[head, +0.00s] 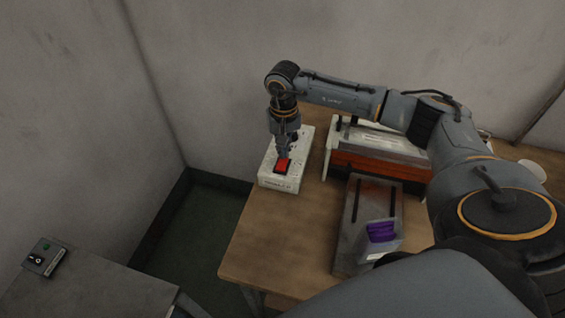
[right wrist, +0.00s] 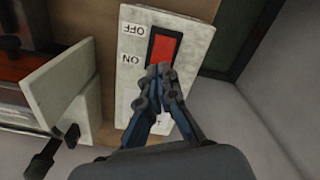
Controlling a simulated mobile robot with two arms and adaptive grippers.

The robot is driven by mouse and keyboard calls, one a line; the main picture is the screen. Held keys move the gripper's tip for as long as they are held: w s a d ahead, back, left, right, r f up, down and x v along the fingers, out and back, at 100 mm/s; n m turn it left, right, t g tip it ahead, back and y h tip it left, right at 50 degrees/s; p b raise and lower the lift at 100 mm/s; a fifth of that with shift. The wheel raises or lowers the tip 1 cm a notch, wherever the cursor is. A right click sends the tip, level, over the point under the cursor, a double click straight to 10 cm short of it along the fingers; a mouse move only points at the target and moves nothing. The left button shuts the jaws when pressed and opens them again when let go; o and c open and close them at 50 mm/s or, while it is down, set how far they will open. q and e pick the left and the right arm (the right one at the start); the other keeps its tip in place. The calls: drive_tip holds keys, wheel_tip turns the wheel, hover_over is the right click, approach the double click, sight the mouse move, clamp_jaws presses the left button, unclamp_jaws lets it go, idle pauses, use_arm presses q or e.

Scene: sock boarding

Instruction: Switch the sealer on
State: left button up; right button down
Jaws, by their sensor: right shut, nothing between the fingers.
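A white switch box (head: 272,179) with a red rocker (head: 284,166) sits at the table's far left corner. In the right wrist view the red rocker (right wrist: 162,48) lies beside upside-down OFF and ON labels on the white box (right wrist: 133,85). My right gripper (head: 284,154) points down over the box, shut and empty. In the right wrist view its fingertips (right wrist: 163,70) are at the ON end of the rocker; whether they touch it I cannot tell. The sealer (head: 375,160), pale with an orange-red front, stands right of the box. My left gripper is not in view.
A grey board (head: 350,235) with dark slots and a purple item (head: 381,232) lies in front of the sealer. A small control box (head: 45,257) sits on a separate grey table (head: 95,295). Bare wood (head: 270,240) shows at the table's near left. Walls stand behind.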

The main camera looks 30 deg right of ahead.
drive_tip(key=shift+f+b, duration=0.75)
drive_tip(key=shift+f, duration=0.15)
drive_tip(key=shift+r, duration=0.1)
drive_tip(key=shift+r+p, duration=1.75)
drive_tip(key=shift+r, duration=1.75)
